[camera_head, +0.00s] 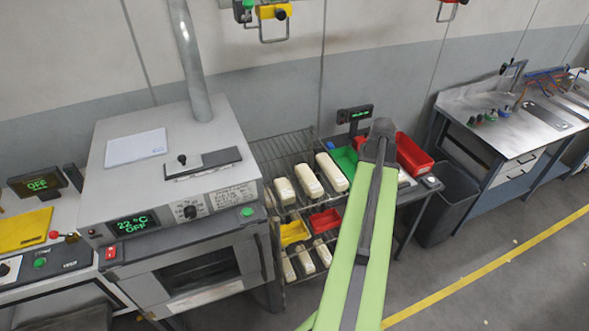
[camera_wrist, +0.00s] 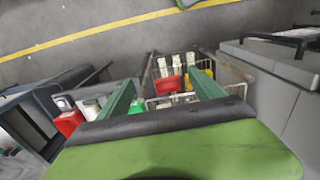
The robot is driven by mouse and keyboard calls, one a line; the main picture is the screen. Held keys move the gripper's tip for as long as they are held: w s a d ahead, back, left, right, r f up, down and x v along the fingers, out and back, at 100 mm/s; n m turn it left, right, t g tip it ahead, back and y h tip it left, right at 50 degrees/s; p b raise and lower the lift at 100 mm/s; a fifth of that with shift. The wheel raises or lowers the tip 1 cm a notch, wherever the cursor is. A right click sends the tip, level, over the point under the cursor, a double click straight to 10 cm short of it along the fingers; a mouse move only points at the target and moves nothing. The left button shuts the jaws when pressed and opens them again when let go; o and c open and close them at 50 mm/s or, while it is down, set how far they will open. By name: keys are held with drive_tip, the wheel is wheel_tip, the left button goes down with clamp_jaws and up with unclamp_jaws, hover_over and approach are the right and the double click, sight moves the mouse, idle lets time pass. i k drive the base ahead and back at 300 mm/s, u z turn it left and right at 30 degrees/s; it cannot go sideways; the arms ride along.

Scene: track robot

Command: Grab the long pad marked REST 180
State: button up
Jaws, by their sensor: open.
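Several long cream pads lie on a wire rack (camera_head: 293,143). The upper shelf holds a left pad (camera_head: 284,191), a middle pad (camera_head: 309,181) and a right pad (camera_head: 332,172). Smaller-looking cream pads (camera_head: 306,260) lie on the lower level. No REST 180 marking can be read on any of them. My gripper (camera_wrist: 162,78) shows in the wrist view with its two green fingers apart and nothing between them. It is above the rack, apart from the pads. In the head view my green arm crosses in front of the rack's right side, and the gripper itself cannot be made out.
An oven (camera_head: 170,180) reading 22 °C OFF stands left of the rack. Red and yellow bins (camera_head: 325,221) sit among the pads. A larger red bin (camera_head: 413,155) and a green tray (camera_head: 345,159) are to the right. A dark waste bin (camera_head: 447,203) stands beside open floor (camera_head: 500,230).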

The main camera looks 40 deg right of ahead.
sight(310, 183)
drive_tip(key=i, duration=0.95)
drive_tip(key=z, duration=0.05)
